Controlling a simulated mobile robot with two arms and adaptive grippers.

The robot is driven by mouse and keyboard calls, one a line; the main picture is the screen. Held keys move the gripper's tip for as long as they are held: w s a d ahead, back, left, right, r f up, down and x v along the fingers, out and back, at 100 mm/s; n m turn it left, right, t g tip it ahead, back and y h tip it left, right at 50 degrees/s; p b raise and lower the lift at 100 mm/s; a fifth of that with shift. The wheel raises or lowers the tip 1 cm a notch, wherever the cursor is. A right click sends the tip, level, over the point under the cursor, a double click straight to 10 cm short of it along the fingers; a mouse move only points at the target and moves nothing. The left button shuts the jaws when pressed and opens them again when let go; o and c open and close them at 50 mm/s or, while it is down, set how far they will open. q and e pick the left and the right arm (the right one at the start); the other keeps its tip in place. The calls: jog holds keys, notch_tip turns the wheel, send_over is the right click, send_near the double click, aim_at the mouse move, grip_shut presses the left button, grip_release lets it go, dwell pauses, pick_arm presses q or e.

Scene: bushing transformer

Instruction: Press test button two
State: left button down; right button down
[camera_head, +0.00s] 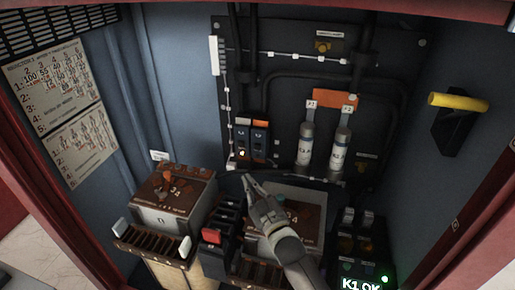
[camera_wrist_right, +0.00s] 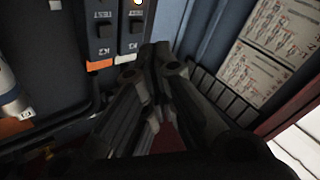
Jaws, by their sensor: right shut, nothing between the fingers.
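Two small dark test modules sit side by side low on the black back panel in the head view. The right one, with an orange strip on top, is the K2 module (camera_head: 260,141); the left one is the K1 module (camera_head: 243,138), with a lit lamp. In the right wrist view, turned over, the K2 test button (camera_wrist_right: 104,30) is on the left and the K1 test button (camera_wrist_right: 136,27) on the right. My right gripper (camera_head: 248,181) is shut and empty, just below the modules; its fingers also show in the wrist view (camera_wrist_right: 152,62), apart from both buttons. My left gripper is out of view.
Two fuse-like cylinders (camera_head: 305,146) stand right of the modules. Brown-topped transformer boxes (camera_head: 172,198) and a black switch block (camera_head: 222,222) fill the cabinet floor. A yellow handle (camera_head: 459,102) projects from the right wall. A display reads K1 OK (camera_head: 361,284).

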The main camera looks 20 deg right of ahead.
aim_at(258, 147)
jog(key=r, duration=0.1)
jog(key=w+r+t, duration=0.1)
jog(key=r+n+t+y, duration=0.1)
jog(key=shift+w+a+r, duration=0.2)
jog(key=shift+w+a, duration=0.1)
jog(key=shift+a, duration=0.1)
jog(key=shift+w, duration=0.1)
jog(key=shift+w+d+f+b, duration=0.1)
jog(key=shift+w+d+b, duration=0.7)
jog(key=shift+w, duration=0.4)
jog(key=shift+w+d+r+b, duration=0.1)
jog(key=shift+w+d+b, duration=0.65)
jog(key=shift+w, duration=0.4)
jog(key=shift+w+d+f+b, duration=0.1)
jog(key=shift+w+d+b, duration=0.55)
jog(key=shift+w+d, duration=0.4)
jog(key=shift+w+a, duration=0.15)
jog(key=shift+w, duration=0.1)
jog(key=shift+w+d, duration=0.25)
